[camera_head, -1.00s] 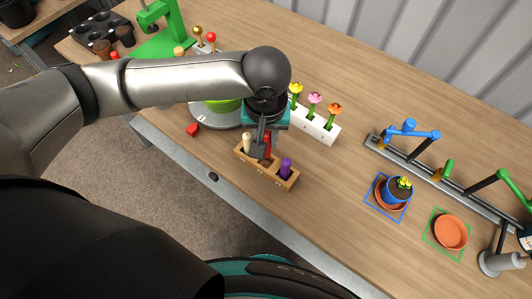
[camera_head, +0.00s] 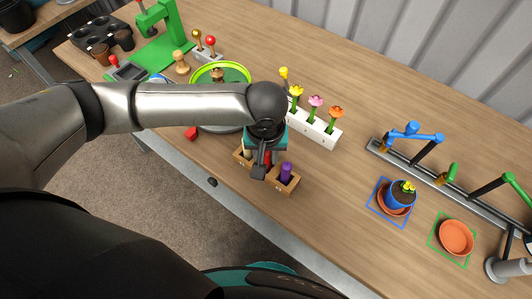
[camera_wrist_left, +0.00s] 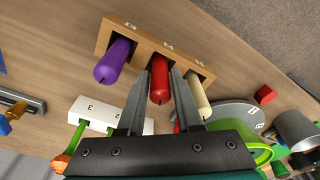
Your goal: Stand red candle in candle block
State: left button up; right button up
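The wooden candle block (camera_head: 266,182) stands near the table's front edge and also shows in the left wrist view (camera_wrist_left: 146,39). A purple candle (camera_wrist_left: 113,62) stands in one end hole and a cream candle (camera_wrist_left: 198,92) in the other. The red candle (camera_wrist_left: 160,80) is upright at the middle hole; how deep it sits is hidden. My left gripper (camera_wrist_left: 161,76) is over the block with its fingers on both sides of the red candle, close against it. In the head view the gripper (camera_head: 261,168) partly covers the red candle (camera_head: 268,157). My right gripper is out of view.
A white block with flowers (camera_head: 320,132) stands just behind the candle block. A grey round base with a green bowl (camera_head: 240,78) is at the left, a small red piece (camera_head: 191,134) near the front edge. Blue pot (camera_head: 399,198) and terracotta saucer (camera_head: 456,238) are right.

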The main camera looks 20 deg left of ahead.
pick_arm(q)
jog(key=shift+o, duration=1.4)
jog(key=shift+r, duration=0.2)
jog(key=r+p, duration=0.1)
jog(key=r, duration=0.3)
jog(key=s+r+p, duration=0.1)
jog(key=r, duration=0.3)
jog(key=r+p, duration=0.1)
jog(key=r, duration=0.3)
jog(key=shift+s+d, duration=0.15)
jog(key=shift+s, duration=0.05)
jog(key=shift+f, duration=0.1)
